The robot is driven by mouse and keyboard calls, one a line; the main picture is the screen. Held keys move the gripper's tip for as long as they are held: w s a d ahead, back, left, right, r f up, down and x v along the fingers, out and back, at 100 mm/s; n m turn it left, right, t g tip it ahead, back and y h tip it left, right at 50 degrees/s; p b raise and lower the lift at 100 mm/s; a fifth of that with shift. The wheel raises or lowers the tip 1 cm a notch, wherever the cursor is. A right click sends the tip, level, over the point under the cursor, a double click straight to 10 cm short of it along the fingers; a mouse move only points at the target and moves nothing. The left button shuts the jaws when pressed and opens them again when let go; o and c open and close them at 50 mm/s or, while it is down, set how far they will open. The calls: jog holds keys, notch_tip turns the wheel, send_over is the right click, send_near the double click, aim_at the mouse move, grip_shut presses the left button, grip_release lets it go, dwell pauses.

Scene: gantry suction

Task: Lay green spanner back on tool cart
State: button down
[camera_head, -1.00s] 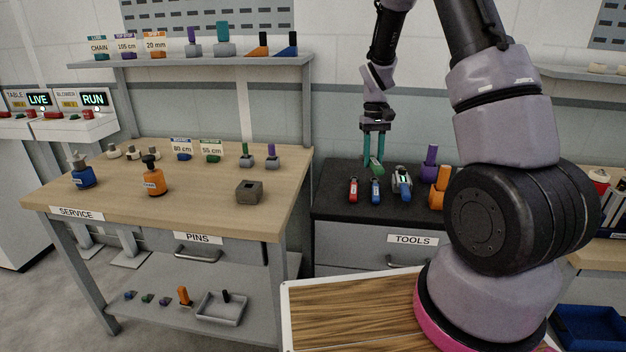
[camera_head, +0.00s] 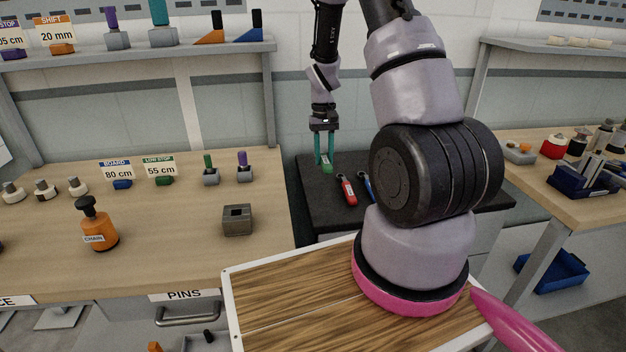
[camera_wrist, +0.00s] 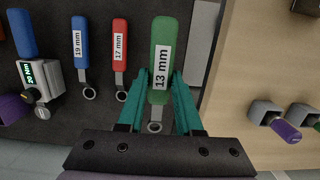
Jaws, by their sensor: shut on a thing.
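My gripper (camera_head: 324,163) is shut on the green spanner (camera_head: 326,168). In the wrist view the green spanner (camera_wrist: 160,40) shows its "13 mm" label between the teal fingers, with its ring end towards the palm. It is over the dark top of the tool cart (camera_head: 331,212), near the cart's edge on the bench side. I cannot tell whether it touches the top. The red 17 mm spanner (camera_wrist: 120,42) lies beside it, roughly parallel, with the blue 19 mm spanner (camera_wrist: 79,42) beyond. My arm hides much of the cart in the head view.
A blue-handled torque tool (camera_wrist: 39,78) lies past the blue spanner. The wooden service bench (camera_head: 150,225) adjoins the cart, holding a grey block (camera_head: 237,220) and small upright pins. Another bench (camera_head: 545,185) stands at the right.

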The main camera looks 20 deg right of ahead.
notch_tip(320, 180, down, 6)
jog(key=shift+w+d+f, duration=0.1)
jog(key=shift+w+f, duration=0.05)
jog(key=shift+f, duration=1.85)
jog(key=shift+f, duration=0.15)
jog(key=c, duration=0.6)
grip_release()
